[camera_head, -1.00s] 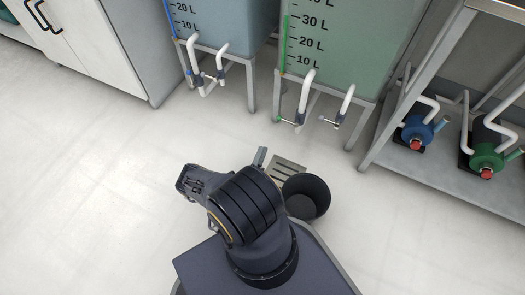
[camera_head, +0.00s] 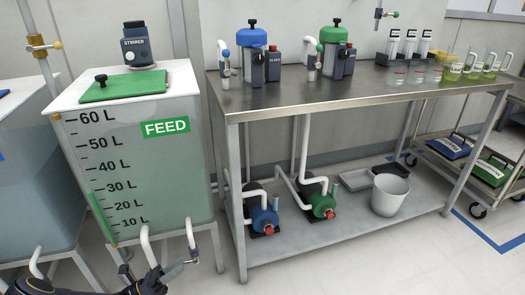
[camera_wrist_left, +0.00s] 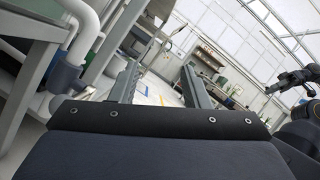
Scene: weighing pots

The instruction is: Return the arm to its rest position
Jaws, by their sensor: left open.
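My left gripper (camera_head: 170,272) is low at the left of the head view, in front of the green-marked FEED tank (camera_head: 150,180) and close to its lower pipes. Part of my left arm (camera_head: 125,290) is cut off by the bottom edge. In the left wrist view, the two fingers of the left gripper (camera_wrist_left: 158,88) stand apart with nothing between them. A dark jointed arm (camera_wrist_left: 298,85) shows at the right edge of the wrist view; its gripper cannot be made out. My right gripper does not show in the head view.
A steel bench (camera_head: 350,95) carries pumps, vials and beakers (camera_head: 455,68). Its lower shelf (camera_head: 345,230) holds two pumps and a pale bucket (camera_head: 389,194). A cart (camera_head: 470,165) stands at the right. Floor in front of the bench is clear.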

